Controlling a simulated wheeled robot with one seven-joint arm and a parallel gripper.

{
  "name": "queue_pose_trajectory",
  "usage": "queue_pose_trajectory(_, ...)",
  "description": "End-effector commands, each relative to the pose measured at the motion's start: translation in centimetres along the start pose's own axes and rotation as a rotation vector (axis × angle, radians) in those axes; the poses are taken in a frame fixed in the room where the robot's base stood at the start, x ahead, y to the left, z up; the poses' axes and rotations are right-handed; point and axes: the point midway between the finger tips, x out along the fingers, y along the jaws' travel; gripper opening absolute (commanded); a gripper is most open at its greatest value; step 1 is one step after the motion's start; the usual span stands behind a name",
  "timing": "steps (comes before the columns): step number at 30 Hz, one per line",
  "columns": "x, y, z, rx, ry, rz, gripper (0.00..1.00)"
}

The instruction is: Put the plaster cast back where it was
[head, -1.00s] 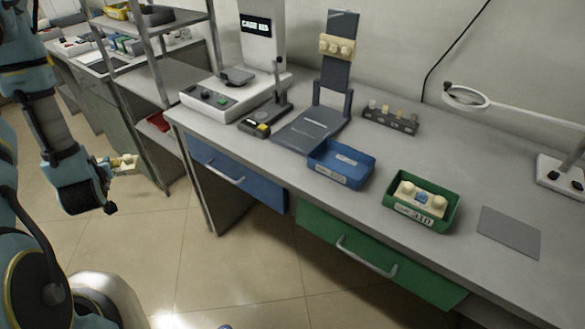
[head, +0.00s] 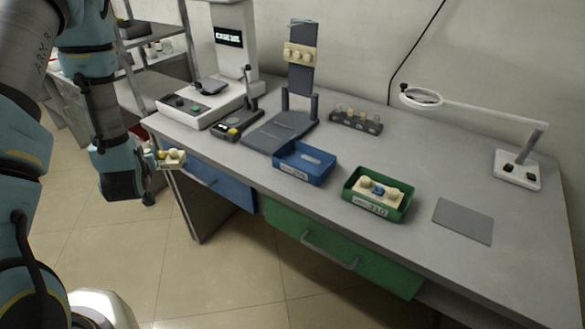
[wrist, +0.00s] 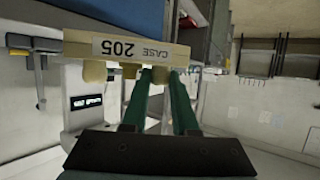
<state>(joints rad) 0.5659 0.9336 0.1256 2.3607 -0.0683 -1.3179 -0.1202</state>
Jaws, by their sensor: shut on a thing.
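My gripper (head: 147,165) is at the left in the head view, in front of the bench's left end and clear of it. It is shut on a cream plaster cast (head: 172,159). In the wrist view the cast (wrist: 180,53) spans the tips of the green fingers and its label reads "CASE 205" upside down. A second plaster cast (head: 378,191) lies in the green tray (head: 407,207), whose label seems to read 310. Another cast (head: 299,54) sits high on the dark upright stand (head: 301,80). The blue tray (head: 320,178) holds no cast.
A white machine (head: 200,105) with a "CASE" display stands at the bench's back left. A small rack (head: 356,122), a grey mat (head: 463,221) and a magnifier lamp (head: 517,170) are further right. Metal shelving (head: 150,68) stands at the left. Blue (head: 225,184) and green (head: 330,245) drawers are under the bench.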

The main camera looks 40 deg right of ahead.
Motion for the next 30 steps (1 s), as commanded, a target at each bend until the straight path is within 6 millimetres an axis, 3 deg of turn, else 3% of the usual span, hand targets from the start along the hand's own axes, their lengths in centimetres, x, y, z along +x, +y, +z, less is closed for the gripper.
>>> queue_pose_trajectory(1, 0.0, 2.6, -0.8, 0.015, 0.005, 0.040, 0.00)
queue_pose_trajectory(8, -1.5, 13.7, -2.9, 0.083, 0.004, 0.207, 0.00)
queue_pose_trajectory(12, -3.7, 20.7, -3.8, 0.126, 0.005, 0.312, 0.00)
queue_pose_trajectory(18, -7.8, 29.2, -4.5, 0.180, 0.004, 0.445, 0.00)
queue_pose_trajectory(24, -11.3, 34.4, -4.6, 0.219, 0.001, 0.533, 0.00)
queue_pose_trajectory(30, -13.0, 36.7, -4.5, 0.236, 0.000, 0.573, 0.00)
